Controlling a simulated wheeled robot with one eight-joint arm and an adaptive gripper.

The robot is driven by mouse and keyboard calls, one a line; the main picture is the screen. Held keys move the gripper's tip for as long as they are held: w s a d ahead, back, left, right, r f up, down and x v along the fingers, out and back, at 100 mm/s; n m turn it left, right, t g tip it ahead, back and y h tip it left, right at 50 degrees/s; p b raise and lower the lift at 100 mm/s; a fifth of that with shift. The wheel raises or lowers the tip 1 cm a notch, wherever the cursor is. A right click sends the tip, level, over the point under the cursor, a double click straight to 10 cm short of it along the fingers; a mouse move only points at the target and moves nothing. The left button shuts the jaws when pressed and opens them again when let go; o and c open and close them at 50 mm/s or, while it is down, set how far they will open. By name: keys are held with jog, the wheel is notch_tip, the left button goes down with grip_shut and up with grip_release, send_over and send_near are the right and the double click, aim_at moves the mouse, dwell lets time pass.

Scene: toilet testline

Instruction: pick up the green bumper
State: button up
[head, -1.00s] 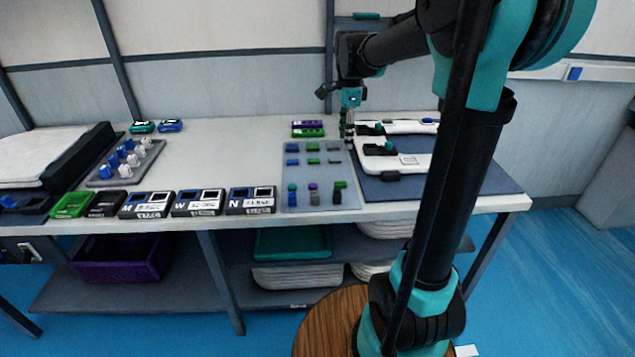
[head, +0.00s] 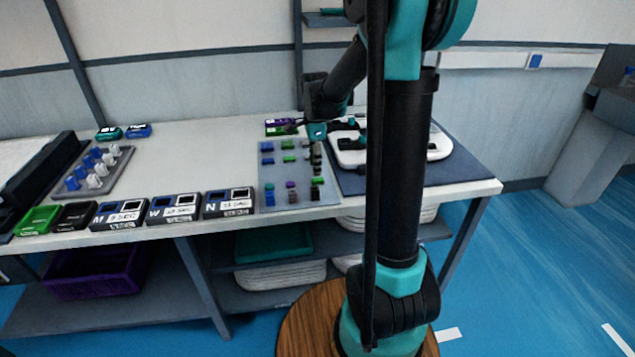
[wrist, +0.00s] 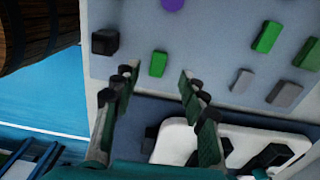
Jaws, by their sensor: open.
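Several green bumpers lie on a grey board (head: 277,172). One green bumper (wrist: 158,63) is between and just beyond my fingertips in the wrist view, beside a black block (wrist: 105,41). It seems to be the front right green bumper (head: 317,181) in the head view. Two more green bumpers (wrist: 267,36) lie to the right in the wrist view. My gripper (wrist: 156,84) is open and empty, its fingers pointing at the board.
A purple bumper (wrist: 172,4) and grey bumpers (wrist: 243,80) share the board. A white toilet-seat-like part (head: 438,146) on a dark blue mat (head: 465,172) stands close on the right. Labelled boxes (head: 175,208) line the table's front edge.

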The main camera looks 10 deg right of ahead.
aim_at(318, 179)
jog(key=f, duration=0.5)
jog(key=shift+s+d, duration=0.1)
jog(key=shift+d, duration=0.25)
jog(key=c, duration=0.9)
